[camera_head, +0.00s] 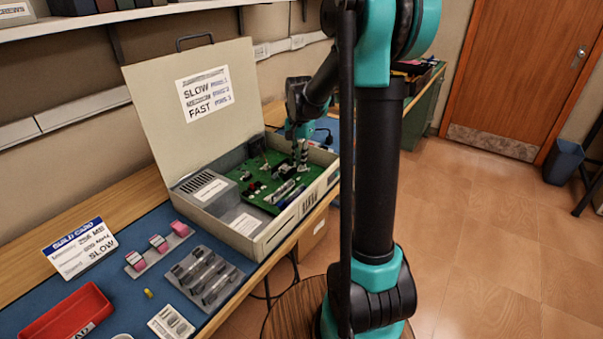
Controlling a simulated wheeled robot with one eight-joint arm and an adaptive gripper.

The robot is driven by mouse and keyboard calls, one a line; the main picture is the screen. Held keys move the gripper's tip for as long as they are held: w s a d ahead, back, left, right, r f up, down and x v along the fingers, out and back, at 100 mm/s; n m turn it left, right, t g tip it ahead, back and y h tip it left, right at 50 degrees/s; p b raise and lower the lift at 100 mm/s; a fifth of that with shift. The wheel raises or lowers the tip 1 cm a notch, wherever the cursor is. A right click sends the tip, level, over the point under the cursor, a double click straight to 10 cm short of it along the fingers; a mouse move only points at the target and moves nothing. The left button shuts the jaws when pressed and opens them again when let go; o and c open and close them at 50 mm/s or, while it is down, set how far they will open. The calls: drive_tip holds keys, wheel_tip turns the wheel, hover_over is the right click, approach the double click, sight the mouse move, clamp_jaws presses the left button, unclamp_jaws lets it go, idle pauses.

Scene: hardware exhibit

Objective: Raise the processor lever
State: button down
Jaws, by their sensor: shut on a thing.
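A green circuit board (258,198) lies inside an open beige case on the bench. My gripper (302,166) reaches down to the back right part of this board. Its fingers are shut on a small part there, which appears to be the processor lever. The lever itself and the processor socket are too small and too covered by the fingers to make out, so I cannot tell the lever's angle.
The case's raised lid (190,135) stands behind the board. A grey power unit (205,188) fills the case's left side. A tray with memory modules (203,277), pink parts (158,243), a red bin (68,314) and a build card (80,248) are on the blue mat.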

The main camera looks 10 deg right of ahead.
drive_tip(key=shift+w+d+r, duration=0.3)
drive_tip(key=shift+w+r, duration=0.05)
drive_tip(key=shift+r, duration=0.25)
idle(0.4)
drive_tip(key=c, duration=1.9)
unclamp_jaws()
drive_tip(key=shift+o, duration=0.2)
drive_tip(key=shift+s+a+r, duration=0.15)
drive_tip(key=shift+s+r, duration=0.05)
drive_tip(key=shift+r, duration=0.95)
drive_tip(key=shift+s+a+r, duration=0.15)
drive_tip(key=shift+a+r, duration=0.05)
drive_tip(key=shift+r, duration=0.95)
drive_tip(key=shift+s+a+r, duration=0.15)
drive_tip(key=shift+s+r, duration=0.05)
drive_tip(key=shift+r, duration=0.95)
